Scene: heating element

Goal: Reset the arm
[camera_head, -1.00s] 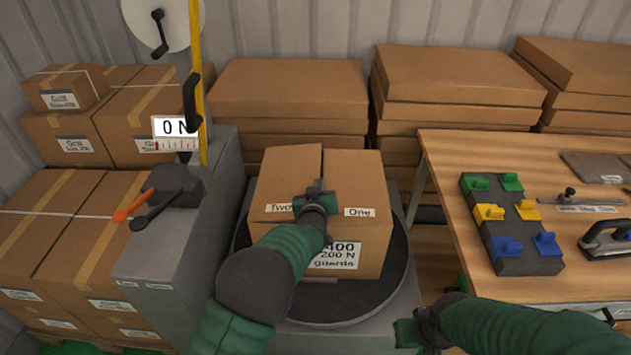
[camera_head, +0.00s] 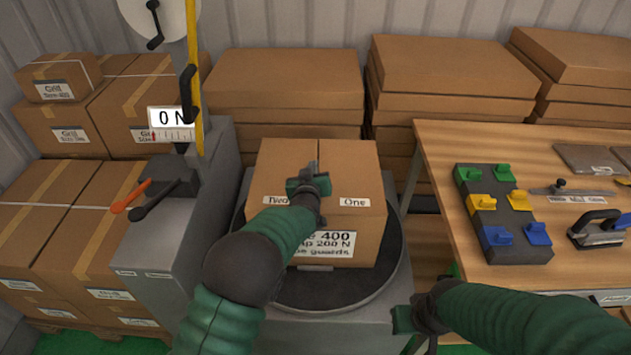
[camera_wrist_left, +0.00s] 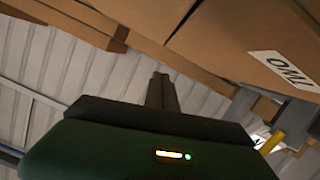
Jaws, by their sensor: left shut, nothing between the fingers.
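My left gripper (camera_head: 311,172) is shut and empty, over the closed top of a cardboard box in the head view. The box (camera_head: 358,232) sits on a dark round turntable (camera_head: 340,296). Its labels read "One", "400" and "200 N"; another label is partly covered by my gripper. In the left wrist view the shut fingers (camera_wrist_left: 162,78) point away, with the box's "Two" label (camera_wrist_left: 288,70) at upper right. My right arm comes in from the right at the bottom; its gripper (camera_head: 402,320) is low beside the turntable stand, and its jaws cannot be made out.
A grey machine post (camera_head: 190,240) with orange and black levers (camera_head: 130,196) stands left of the box. A wooden table (camera_head: 445,160) at right holds a block with coloured clips (camera_head: 505,250) and tools. Stacked cardboard boxes (camera_head: 285,85) fill the back and left.

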